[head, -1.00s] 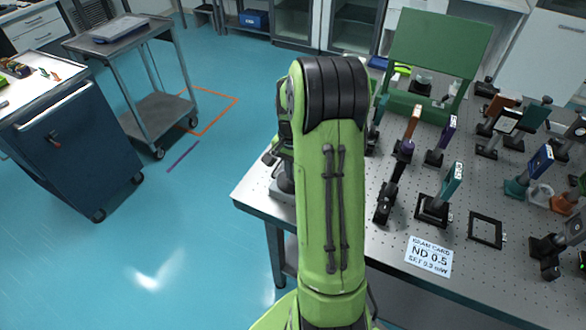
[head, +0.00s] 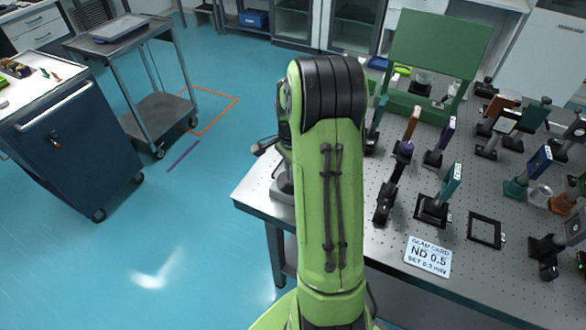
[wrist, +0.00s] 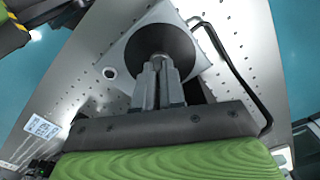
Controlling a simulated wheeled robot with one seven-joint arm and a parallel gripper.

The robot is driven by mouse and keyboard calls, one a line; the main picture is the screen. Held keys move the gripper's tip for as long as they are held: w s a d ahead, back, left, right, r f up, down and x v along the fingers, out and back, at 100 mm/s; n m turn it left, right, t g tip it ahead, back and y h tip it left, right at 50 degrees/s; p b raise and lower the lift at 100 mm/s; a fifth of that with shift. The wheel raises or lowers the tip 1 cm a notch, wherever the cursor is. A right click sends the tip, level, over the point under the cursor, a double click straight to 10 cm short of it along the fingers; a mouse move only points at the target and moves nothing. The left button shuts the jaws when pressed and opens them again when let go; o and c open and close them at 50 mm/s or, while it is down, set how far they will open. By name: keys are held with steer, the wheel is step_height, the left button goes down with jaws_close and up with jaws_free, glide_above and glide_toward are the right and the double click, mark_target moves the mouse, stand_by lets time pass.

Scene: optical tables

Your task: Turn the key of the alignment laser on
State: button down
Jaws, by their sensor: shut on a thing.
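In the wrist view my gripper (wrist: 162,82) is shut, its two grey fingertips together in front of a dark round disc (wrist: 152,47). The disc sits on a pale square housing (wrist: 188,22), which appears to be the alignment laser. The fingers hide the small piece gripped between them, which I take to be the key; its angle cannot be made out. In the head view my green arm covers the gripper and most of the laser.
A black cable (wrist: 235,65) curves beside the housing. A blue cabinet (head: 85,150) and a grey cart (head: 155,110) stand left, with open floor between.

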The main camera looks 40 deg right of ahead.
steer(key=m, duration=0.6)
steer(key=shift+r+m, duration=0.1)
steer(key=shift+m, duration=0.2)
steer(key=m, duration=0.5)
steer(key=shift+w+m, duration=0.1)
steer(key=shift+m, duration=0.2)
steer(key=c, duration=1.2)
jaws_free()
steer(key=shift+c, duration=0.2)
step_height(320, 180, up, 16)
steer(key=p, duration=0.4)
